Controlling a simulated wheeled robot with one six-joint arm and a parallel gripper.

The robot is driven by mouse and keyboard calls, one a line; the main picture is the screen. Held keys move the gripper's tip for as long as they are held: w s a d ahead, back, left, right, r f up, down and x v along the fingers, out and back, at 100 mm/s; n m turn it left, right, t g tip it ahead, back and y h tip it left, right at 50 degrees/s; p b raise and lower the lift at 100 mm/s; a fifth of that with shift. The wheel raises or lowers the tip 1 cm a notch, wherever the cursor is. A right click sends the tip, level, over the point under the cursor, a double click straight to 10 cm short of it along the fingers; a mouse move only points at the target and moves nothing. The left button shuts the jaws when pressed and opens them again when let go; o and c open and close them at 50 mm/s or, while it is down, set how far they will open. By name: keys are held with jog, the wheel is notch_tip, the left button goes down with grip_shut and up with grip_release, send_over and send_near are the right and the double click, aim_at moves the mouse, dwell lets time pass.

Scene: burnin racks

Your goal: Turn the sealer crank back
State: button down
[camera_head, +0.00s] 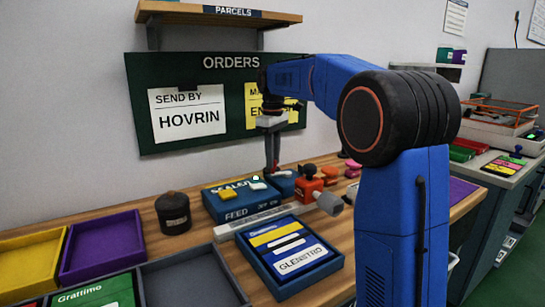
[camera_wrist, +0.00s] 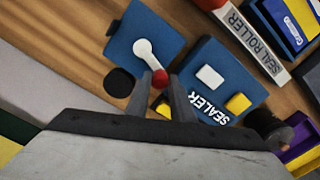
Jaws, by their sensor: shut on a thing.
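The sealer (camera_head: 214,211) is a blue box with a yellow and a white button on the bench; it also shows in the wrist view (camera_wrist: 222,62). Beside it is a blue block (camera_wrist: 118,42) carrying the crank (camera_wrist: 146,50), a white arm with a red knob (camera_wrist: 160,77). In the wrist view the arm points from its hub toward my gripper (camera_wrist: 161,84). My gripper's fingers are shut on the red knob, one on each side. In the head view my gripper (camera_head: 272,170) reaches down at the crank block, and the crank itself is mostly hidden there.
A seal roller bar (camera_wrist: 250,40) lies in front of the sealer. A blue tray (camera_head: 255,273) with a Glenstro parcel is nearer. A dark round pot (camera_head: 173,213) stands left, an orange device (camera_head: 308,185) right. Yellow (camera_head: 62,250) and purple (camera_head: 68,275) trays sit left.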

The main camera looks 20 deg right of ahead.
jog(key=shift+s+n, duration=0.4)
jog(key=shift+n, duration=0.4)
jog(key=shift+s+n, duration=0.35)
jog(key=shift+n, duration=0.45)
jog(key=c, duration=1.5)
grip_release()
jog(key=shift+s, duration=0.1)
jog(key=shift+c, duration=0.2)
jog(key=shift+r, duration=0.1)
notch_tip(320, 180, up, 7)
jog(key=shift+r, duration=0.15)
